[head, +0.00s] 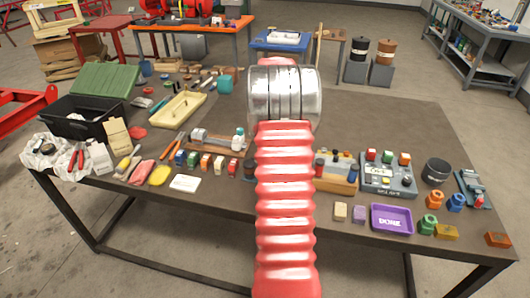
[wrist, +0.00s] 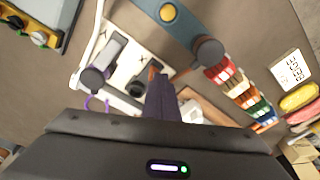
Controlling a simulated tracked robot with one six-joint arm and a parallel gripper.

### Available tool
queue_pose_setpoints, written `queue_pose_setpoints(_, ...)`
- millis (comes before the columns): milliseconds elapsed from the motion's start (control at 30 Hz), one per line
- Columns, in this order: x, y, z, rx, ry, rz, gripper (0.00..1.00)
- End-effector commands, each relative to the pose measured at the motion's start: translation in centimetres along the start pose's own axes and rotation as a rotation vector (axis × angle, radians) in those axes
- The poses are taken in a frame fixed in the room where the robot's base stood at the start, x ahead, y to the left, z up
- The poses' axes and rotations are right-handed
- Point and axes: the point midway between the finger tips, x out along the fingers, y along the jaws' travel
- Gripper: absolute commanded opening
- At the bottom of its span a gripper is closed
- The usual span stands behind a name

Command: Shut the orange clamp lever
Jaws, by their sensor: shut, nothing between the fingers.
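My gripper (wrist: 163,84) shows in the wrist view as dark, closed fingers with nothing between them. A small orange piece (wrist: 152,73) shows right beside the fingertips, over a white fixture plate (wrist: 128,62); most of it is hidden by the fingers. It may be the orange clamp lever, but I cannot tell for sure, nor how far it is swung or whether the fingers touch it. In the head view my own red arm covers the middle of the bench, so the gripper and this spot are hidden there.
A blue-grey bar with a yellow button (wrist: 168,12) and a dark round end lies close beyond the fingers. Coloured blocks (wrist: 240,92) stand in a row to the right. In the head view a purple tray (head: 391,218) and a grey button box (head: 388,180) stand right of my arm.

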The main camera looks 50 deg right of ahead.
Motion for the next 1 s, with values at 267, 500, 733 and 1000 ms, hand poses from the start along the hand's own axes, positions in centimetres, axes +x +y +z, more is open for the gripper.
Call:
queue_pose_setpoints(267, -1.0, -0.1, 0.2, 0.001, -0.008, -0.001, 0.0)
queue_pose_setpoints(500, -2.4, 0.0, 0.0, 0.001, -0.002, 0.001, 0.0)
queue_pose_setpoints(733, -2.5, 0.0, 0.0, 0.001, -0.001, 0.002, 0.0)
queue_pose_setpoints(1000, -2.6, 0.0, 0.0, 0.001, 0.0, 0.002, 0.0)
